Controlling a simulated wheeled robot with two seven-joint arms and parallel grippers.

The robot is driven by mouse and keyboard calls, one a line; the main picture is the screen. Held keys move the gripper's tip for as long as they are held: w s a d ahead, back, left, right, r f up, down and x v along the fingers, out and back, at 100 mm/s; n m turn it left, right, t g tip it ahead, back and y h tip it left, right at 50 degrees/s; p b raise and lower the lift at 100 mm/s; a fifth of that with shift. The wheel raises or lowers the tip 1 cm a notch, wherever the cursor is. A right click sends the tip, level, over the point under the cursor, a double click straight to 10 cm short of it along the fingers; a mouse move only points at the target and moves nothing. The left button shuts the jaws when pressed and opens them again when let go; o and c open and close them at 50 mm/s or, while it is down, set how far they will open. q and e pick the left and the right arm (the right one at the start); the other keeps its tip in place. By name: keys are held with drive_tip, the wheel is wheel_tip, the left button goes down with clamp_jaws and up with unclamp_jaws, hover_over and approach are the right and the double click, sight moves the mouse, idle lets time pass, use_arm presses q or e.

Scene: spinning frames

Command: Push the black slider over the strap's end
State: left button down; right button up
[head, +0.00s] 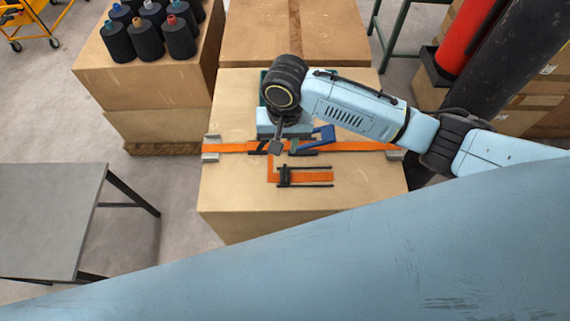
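An orange strap (355,146) runs across the top of a cardboard box. A short orange strap end (318,177) lies on the box nearer to me, joined to an orange piece that runs up toward the main strap. The black slider (284,176) appears as a dark crossbar at the left of this end, with two thin dark rods running right from it. My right gripper (276,147) points down over the strap, just beyond the slider and apart from it in the picture. Its finger opening is too small to judge. My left gripper is out of view.
A blue lever-like part (316,140) sits by the strap near my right gripper. Grey blocks (211,149) sit at the strap's ends. Dark spools (146,39) stand on boxes at the upper left. A grey table (45,215) stands left. A large light-blue surface covers the bottom.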

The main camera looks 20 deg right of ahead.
sight(285, 170)
drive_tip(key=f, duration=0.6)
drive_tip(key=f+b, duration=0.1)
drive_tip(key=f, duration=0.6)
drive_tip(key=shift+w+d+b, duration=0.2)
drive_tip(key=shift+b, duration=0.1)
clamp_jaws()
